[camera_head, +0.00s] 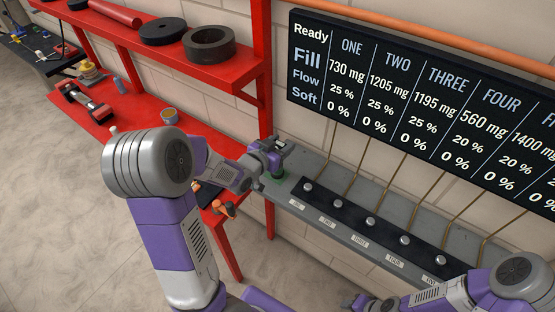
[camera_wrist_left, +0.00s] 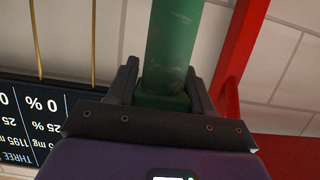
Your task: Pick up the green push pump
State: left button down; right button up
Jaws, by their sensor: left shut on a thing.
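The green push pump (camera_wrist_left: 174,38) shows in the left wrist view as a green cylinder with a wider block at its lower end, between the two dark fingers. My left gripper (camera_wrist_left: 165,88) is shut on it. In the head view my left gripper (camera_head: 276,152) is at the far left end of the grey dispenser bench, and a little green of the pump (camera_head: 272,179) shows below it. The rest of the pump is hidden by the gripper there. My right gripper (camera_head: 362,302) is low at the bottom edge, small and partly cut off; its jaws are unclear.
The grey bench (camera_head: 325,178) carries a black strip with several silver knobs (camera_head: 339,205). A black display board (camera_head: 420,115) hangs above. A red shelf (camera_head: 190,65) with black rings and a red table (camera_head: 130,110) with a dumbbell-like tool (camera_head: 86,102) stand left.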

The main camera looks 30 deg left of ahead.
pick_arm(q)
jog(key=shift+r, duration=0.15)
notch_tip(320, 180, up, 10)
jog(key=shift+f+p, duration=0.1)
jog(key=shift+p, duration=0.5)
dwell(1.8)
